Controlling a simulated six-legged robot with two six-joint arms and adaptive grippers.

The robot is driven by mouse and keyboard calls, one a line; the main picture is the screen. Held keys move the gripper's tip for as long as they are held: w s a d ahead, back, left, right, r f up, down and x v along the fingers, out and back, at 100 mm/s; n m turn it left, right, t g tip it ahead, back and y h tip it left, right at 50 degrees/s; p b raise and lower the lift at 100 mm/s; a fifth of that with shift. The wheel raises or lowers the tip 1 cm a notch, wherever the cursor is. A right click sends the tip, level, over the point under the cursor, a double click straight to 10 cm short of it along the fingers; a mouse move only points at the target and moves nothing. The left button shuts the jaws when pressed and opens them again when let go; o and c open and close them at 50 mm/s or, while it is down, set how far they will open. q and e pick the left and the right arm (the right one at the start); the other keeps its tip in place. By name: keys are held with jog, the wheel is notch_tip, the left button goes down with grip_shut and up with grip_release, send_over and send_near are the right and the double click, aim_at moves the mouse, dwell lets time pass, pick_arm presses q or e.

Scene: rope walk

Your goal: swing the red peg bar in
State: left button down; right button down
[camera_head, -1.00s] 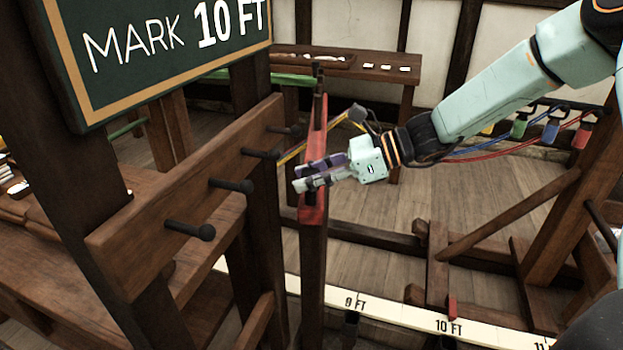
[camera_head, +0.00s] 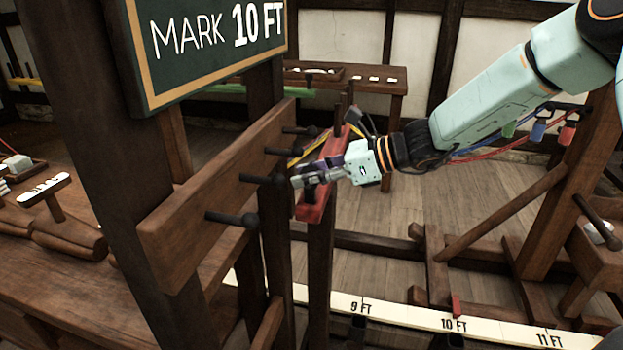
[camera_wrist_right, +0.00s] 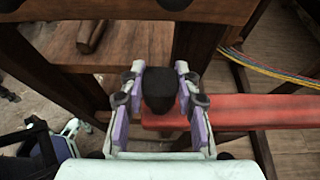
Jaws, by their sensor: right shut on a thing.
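The red peg bar (camera_head: 313,208) sits on top of a dark post, slanting away from the viewer beside the brown peg rail (camera_head: 180,228). My right gripper (camera_head: 303,179) is at the bar's near end, its fingers close to the rail's pegs. In the right wrist view the fingers (camera_wrist_right: 161,95) are closed on either side of a dark upright peg (camera_wrist_right: 161,90) on the red bar, which runs off to the right (camera_wrist_right: 265,110). The peg's lower part is hidden.
A green sign (camera_head: 205,42) reading MARK 10 FT hangs above the rail. A white measuring strip (camera_head: 400,311) crosses the floor. A wooden frame with a slanted brace (camera_head: 510,215) stands at right. Coloured ropes (camera_head: 480,154) pass behind my right arm.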

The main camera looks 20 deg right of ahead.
jog(key=shift+w+a+t, duration=0.1)
jog(key=shift+a+t, duration=0.05)
jog(key=shift+t, duration=0.15)
dwell(0.4)
jog(key=c, duration=0.9)
grip_release()
jog(key=shift+c, duration=0.2)
jog(key=v, duration=0.7)
jog(key=shift+r, duration=0.25)
